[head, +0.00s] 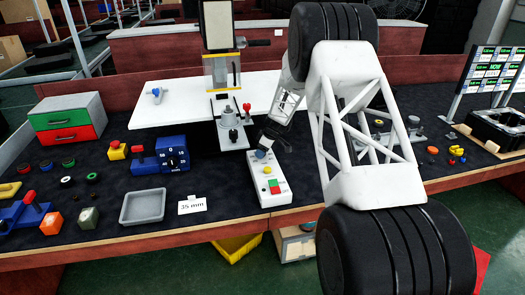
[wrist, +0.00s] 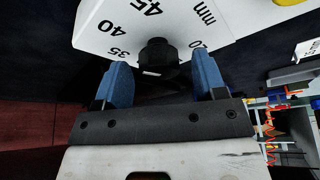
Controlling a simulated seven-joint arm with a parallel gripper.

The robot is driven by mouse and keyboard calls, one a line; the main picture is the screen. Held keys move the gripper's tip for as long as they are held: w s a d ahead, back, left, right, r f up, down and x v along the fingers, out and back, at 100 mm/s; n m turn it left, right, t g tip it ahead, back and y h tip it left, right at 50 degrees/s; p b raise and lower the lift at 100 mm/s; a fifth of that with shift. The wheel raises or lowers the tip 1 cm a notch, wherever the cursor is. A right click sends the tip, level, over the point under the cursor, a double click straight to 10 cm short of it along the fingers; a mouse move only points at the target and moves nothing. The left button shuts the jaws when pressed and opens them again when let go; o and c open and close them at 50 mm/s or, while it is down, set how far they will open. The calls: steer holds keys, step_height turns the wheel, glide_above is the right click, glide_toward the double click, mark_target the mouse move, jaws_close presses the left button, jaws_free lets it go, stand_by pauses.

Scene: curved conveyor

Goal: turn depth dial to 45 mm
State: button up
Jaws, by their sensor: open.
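The depth dial is a black round knob (wrist: 158,50) on a white face (wrist: 185,18) printed with 35, 40, 45, a partly hidden 10 and "mm". A small pale mark shows at the knob's lower edge, but I cannot tell which number it points to. My gripper (wrist: 162,64) is open, its two blue fingers apart on either side of the knob's near side, with nothing held between them. In the head view my gripper (head: 262,153) is over the top end of the white control box (head: 258,190) and hides the dial there.
A drill-press-like machine (head: 231,130) stands just behind. A blue dial block (head: 173,153) is farther left.

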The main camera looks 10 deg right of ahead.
steer(key=c, duration=0.9)
steer(key=shift+m+h, duration=0.3)
steer(key=shift+m, duration=0.2)
steer(key=m, duration=0.2)
steer(key=m+t+h, duration=0.1)
steer(key=m, duration=0.1)
steer(key=shift+a+t, duration=0.1)
steer(key=shift+t, duration=0.2)
steer(key=shift+m+h, duration=0.8)
steer(key=shift+m, duration=1.7)
steer(key=o, duration=0.9)
